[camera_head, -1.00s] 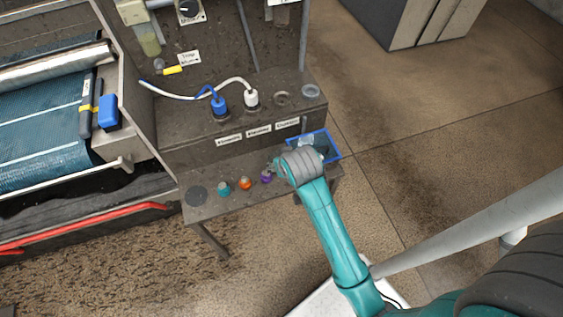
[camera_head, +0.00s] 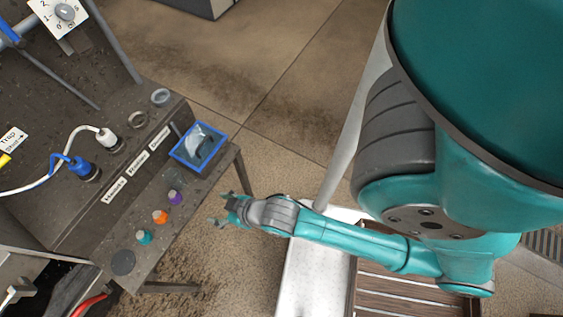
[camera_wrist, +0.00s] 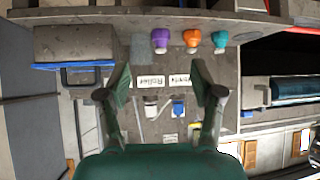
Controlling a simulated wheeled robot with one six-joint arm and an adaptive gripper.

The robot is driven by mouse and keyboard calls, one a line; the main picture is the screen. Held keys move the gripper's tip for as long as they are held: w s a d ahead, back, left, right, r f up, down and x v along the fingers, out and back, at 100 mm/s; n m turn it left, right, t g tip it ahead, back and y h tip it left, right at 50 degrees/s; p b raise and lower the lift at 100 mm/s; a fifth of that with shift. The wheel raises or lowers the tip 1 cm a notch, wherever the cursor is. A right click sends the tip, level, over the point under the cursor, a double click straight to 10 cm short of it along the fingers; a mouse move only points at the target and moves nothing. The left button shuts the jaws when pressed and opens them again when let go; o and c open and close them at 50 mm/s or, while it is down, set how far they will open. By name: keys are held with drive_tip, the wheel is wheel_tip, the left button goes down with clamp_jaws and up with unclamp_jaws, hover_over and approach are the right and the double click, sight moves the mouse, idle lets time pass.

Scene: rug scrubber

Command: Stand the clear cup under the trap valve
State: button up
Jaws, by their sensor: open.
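A faint, see-through, roughly square shape beside the purple-capped bottle in the wrist view looks like the clear cup (camera_wrist: 145,48). My gripper (camera_head: 222,208) is open and empty, just off the bench's right edge, level with the colored bottles. In the wrist view my gripper (camera_wrist: 159,93) has its fingers wide apart, with the bench front between them.
Purple (camera_head: 175,198), orange (camera_head: 160,217) and teal (camera_head: 144,237) capped bottles line the low bench (camera_head: 190,205). A blue-rimmed tray (camera_head: 228,139) sits at its far end. White (camera_head: 107,138) and blue (camera_head: 80,168) plugs with hoses stand on the step behind.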

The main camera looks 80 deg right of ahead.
drive_tip(key=s+a+r+t, duration=0.1)
drive_tip(key=s+r+t, duration=0.1)
drive_tip(key=s+r, duration=0.4)
drive_tip(key=s+a+r+n+t+y, duration=0.1)
drive_tip(key=s+a+r+t, duration=0.1)
drive_tip(key=s+r, duration=0.4)
drive_tip(key=s, duration=0.5)
drive_tip(key=shift+s+a+r+n+t, duration=0.15)
drive_tip(key=shift+s+r+n+t, duration=0.05)
drive_tip(key=shift+s+n+t, duration=0.15)
drive_tip(key=shift+o, duration=0.5)
drive_tip(key=shift+s+r, duration=0.2)
drive_tip(key=shift+r, duration=0.15)
